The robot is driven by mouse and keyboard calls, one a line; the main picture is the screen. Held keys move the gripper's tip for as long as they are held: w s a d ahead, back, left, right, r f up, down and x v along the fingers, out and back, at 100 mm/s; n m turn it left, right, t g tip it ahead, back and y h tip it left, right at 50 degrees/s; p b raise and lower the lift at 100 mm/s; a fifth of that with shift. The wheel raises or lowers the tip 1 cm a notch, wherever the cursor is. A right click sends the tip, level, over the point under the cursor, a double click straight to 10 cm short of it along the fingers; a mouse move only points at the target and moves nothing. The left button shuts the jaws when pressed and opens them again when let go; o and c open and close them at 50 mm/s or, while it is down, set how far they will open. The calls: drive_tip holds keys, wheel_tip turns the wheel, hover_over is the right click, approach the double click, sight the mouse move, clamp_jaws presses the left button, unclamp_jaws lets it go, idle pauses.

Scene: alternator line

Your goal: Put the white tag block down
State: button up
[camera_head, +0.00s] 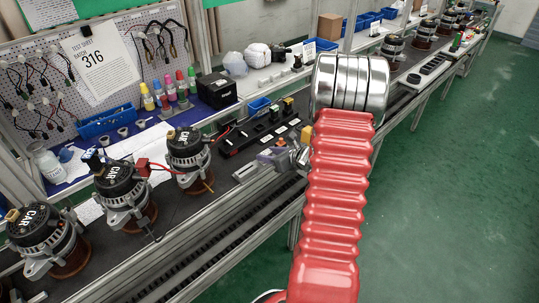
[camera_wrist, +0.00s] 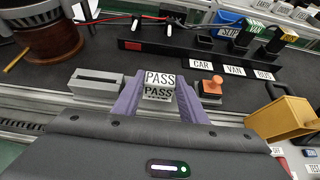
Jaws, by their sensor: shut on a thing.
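The white tag block (camera_wrist: 160,79) shows in the wrist view with PASS printed in black on two of its faces. My gripper (camera_wrist: 158,88) has its two purple fingers shut on the block's sides. A grey slotted block (camera_wrist: 97,83) lies just left of the fingers on the bench edge. Whether the tag block touches a surface beneath it is hidden. In the head view my gripper (camera_head: 276,158) is low over the bench's front edge, partly behind my red arm, and the tag block cannot be made out there.
An orange-topped stamp (camera_wrist: 211,83) stands close right of the fingers. A black strip (camera_wrist: 150,47) labelled CAR, VAN and BUS lies behind. A yellow box (camera_wrist: 281,118) is at the right. Several alternators (camera_head: 188,152) stand to the left in the head view.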

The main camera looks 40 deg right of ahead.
drive_tip(key=shift+f, duration=0.15)
drive_tip(key=o, duration=1)
drive_tip(key=v, duration=1.2)
idle(0.4)
